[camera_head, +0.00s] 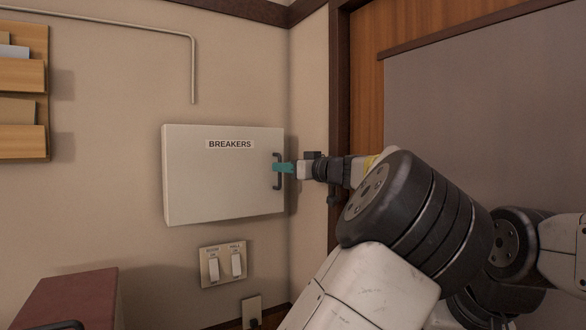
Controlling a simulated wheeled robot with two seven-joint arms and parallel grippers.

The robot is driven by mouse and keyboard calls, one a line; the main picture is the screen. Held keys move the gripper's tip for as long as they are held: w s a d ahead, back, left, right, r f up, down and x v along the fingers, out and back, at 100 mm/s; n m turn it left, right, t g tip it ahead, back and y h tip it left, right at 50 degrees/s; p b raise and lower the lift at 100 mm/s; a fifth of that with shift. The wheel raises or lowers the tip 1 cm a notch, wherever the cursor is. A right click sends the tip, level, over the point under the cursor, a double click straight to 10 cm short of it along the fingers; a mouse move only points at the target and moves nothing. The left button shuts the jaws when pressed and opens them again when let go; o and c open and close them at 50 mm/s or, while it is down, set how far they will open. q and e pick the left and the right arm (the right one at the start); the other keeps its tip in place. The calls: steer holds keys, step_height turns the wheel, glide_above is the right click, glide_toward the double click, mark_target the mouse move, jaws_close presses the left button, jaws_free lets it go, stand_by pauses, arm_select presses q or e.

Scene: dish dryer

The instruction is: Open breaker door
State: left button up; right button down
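The grey-white breaker box (220,185) with the label "BREAKERS" (230,144) is on the wall in the middle left. Its front door looks closed. A dark vertical handle (277,183) is at the door's right edge. The gap between the fingers is not clear.
Two light switches (223,264) are on a plate below the box. A thin conduit (193,70) runs above it. A wooden wall rack (24,92) is at the far left, and a dark red object (75,298) is at the lower left. A wall corner and door frame are close to the right.

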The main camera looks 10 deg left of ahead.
arm_select(q)
steer(key=shift+w+a, duration=0.15)
steer(key=shift+c, duration=0.3)
jaws_close()
stand_by(1.1)
